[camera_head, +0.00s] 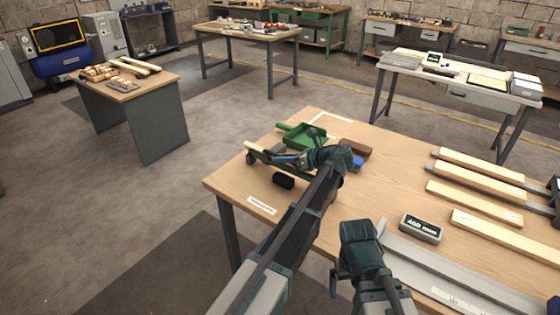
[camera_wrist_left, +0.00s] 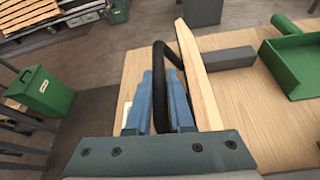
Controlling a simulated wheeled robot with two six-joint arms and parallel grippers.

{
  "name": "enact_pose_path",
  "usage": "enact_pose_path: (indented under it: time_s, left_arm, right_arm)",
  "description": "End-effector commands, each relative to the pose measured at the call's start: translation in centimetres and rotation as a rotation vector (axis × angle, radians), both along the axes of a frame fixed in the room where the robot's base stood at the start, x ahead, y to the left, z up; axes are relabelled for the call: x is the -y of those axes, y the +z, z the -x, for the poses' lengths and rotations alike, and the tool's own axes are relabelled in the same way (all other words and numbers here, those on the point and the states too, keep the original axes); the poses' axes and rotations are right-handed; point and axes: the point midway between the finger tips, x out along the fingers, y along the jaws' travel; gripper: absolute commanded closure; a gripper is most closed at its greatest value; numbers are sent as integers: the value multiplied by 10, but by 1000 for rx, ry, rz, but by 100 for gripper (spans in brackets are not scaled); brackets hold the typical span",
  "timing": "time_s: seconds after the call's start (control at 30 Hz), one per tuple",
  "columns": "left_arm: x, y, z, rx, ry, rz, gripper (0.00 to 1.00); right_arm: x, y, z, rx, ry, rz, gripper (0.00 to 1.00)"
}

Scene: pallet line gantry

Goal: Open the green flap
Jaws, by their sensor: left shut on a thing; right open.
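No part is clearly a green flap. A green open tray with a handle (camera_head: 303,135) lies on the near table, and it also shows at the right of the left wrist view (camera_wrist_left: 298,62). A green bin with a pale label (camera_wrist_left: 44,92) stands on the floor at the left of that view. My left gripper (camera_head: 284,159) is over the table's left end; its blue fingers (camera_wrist_left: 160,103) are shut on a black curved handle (camera_wrist_left: 185,62) beside an upright wooden board (camera_wrist_left: 200,78). My right gripper (camera_head: 338,280) hangs near the table's front edge, its fingers partly hidden.
Other benches stand behind, with open floor at left.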

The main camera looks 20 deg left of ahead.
Motion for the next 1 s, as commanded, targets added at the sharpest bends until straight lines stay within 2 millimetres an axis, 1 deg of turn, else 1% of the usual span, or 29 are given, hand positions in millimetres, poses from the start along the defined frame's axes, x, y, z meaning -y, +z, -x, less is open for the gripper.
enact_pose_path:
  time_s: [0.03, 0.33, 0.8, 1.0]
  left_arm:
    - [3, 2, -6, -22, -1, -7, 100]
    - [8, 9, -21, -163, -1, -58, 100]
    - [17, 16, -46, -381, -1, -133, 100]
    - [21, 16, -56, -376, -1, -133, 100]
  right_arm:
    - [0, 2, 0, 0, 0, 0, 0]
    - [0, 6, 0, 0, 0, 0, 0]
    - [0, 6, 0, 0, 0, 0, 0]
    - [0, 6, 0, 0, 0, 0, 0]
